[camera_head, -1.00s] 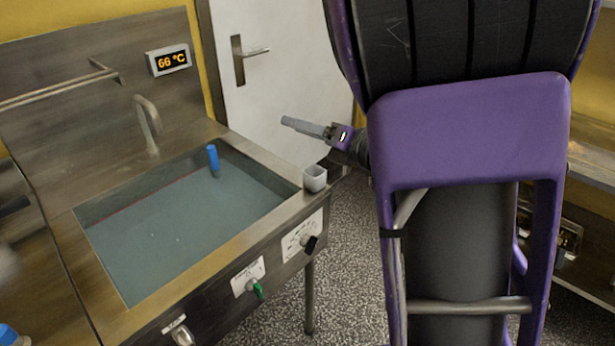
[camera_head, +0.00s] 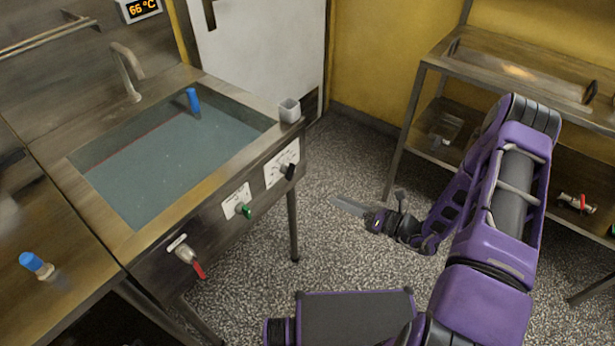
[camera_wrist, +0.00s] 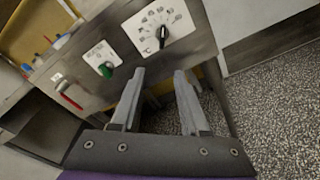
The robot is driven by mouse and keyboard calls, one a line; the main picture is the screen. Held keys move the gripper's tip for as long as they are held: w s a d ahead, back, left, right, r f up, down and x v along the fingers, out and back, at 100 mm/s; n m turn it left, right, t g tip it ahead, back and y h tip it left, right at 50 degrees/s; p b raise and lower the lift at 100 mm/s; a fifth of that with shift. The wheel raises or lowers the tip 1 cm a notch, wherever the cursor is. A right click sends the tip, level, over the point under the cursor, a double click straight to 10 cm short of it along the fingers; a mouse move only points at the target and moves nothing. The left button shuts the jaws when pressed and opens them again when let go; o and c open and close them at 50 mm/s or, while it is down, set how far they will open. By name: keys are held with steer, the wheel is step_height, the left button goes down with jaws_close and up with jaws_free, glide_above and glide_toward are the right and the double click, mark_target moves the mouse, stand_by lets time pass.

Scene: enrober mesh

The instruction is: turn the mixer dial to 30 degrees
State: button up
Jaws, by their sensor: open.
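The black dial (camera_head: 289,171) sits on a white scale plate on the front panel of the steel basin unit, near its right corner. In the wrist view the dial (camera_wrist: 163,38) stands a little beyond the fingertips, with its bar pointing roughly up in the picture and scale marks arced above it. The scale figures are too small to read. My gripper (camera_head: 345,204) is open and empty, right of the panel and apart from it. In the wrist view its two grey fingers (camera_wrist: 160,78) are spread, with nothing between them.
A green knob (camera_head: 243,211) and a red-handled valve (camera_head: 198,268) sit left of the dial on the panel. A small grey cup (camera_head: 290,110) stands on the basin's corner. A display (camera_head: 140,9) reads 66 °C. Speckled floor (camera_head: 335,255) is free; a steel shelf stands right.

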mark_target(294, 172)
steer(key=shift+t, duration=0.8)
steer(key=x, duration=1.6)
steer(key=shift+w, duration=0.25)
jaws_close()
